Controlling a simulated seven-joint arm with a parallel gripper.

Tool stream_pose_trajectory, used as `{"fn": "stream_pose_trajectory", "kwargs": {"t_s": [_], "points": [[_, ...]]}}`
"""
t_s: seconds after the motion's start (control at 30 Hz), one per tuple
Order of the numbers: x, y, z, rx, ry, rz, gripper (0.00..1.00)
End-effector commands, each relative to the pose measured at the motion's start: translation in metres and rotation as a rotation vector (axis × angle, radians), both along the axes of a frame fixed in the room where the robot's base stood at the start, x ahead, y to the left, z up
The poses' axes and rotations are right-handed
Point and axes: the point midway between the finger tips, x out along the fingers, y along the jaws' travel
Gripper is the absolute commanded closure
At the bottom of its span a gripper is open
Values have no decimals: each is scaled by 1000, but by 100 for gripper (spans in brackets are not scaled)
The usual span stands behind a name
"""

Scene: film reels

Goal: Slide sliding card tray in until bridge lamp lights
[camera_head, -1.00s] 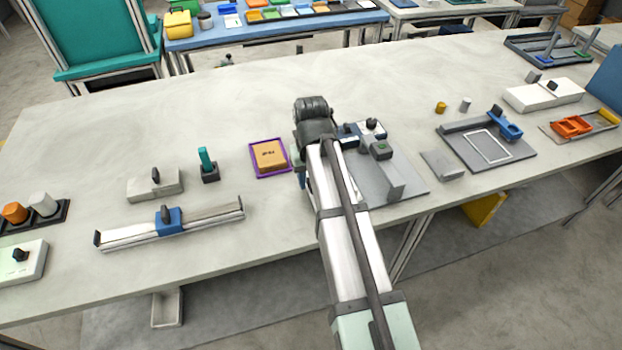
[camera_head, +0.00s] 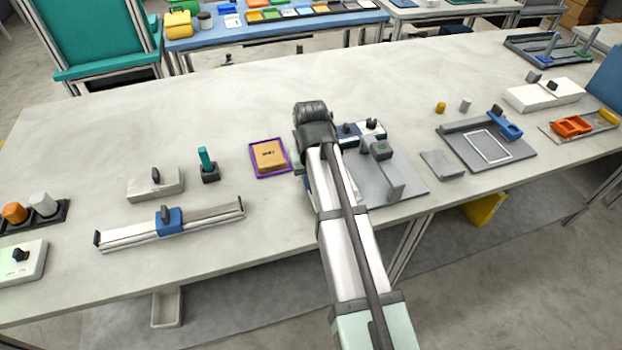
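Just right of my wrist is a grey fixture (camera_head: 407,185) on the table, with a grey bridge-like block carrying a small green spot (camera_head: 381,146). I take that spot for the bridge lamp; whether it is lit cannot be told. Behind the block lies a blue and white piece with a dark knob (camera_head: 371,124), probably the sliding card tray; my arm covers part of this area. My gripper is at the far end of my arm, at the fixture's left side. Its fingers are hidden under the wrist, so its opening and any contact do not show.
An orange block in a purple-edged tray (camera_head: 283,172) lies close left of my wrist. Further left are a teal-handled piece (camera_head: 207,163) and a rail with a blue slider (camera_head: 169,221). A grey plate with a blue part (camera_head: 509,127) stands to the right.

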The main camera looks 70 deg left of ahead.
Motion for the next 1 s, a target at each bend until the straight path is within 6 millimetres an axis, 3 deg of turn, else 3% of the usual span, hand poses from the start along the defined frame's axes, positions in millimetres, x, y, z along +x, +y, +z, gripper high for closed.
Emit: {"fn": "stream_pose_trajectory", "kwargs": {"t_s": [0.47, 1.0], "points": [[7, 1, 0, 0, 0, -2, 100], [116, 2, 1, 0, 0, -3, 100]]}}
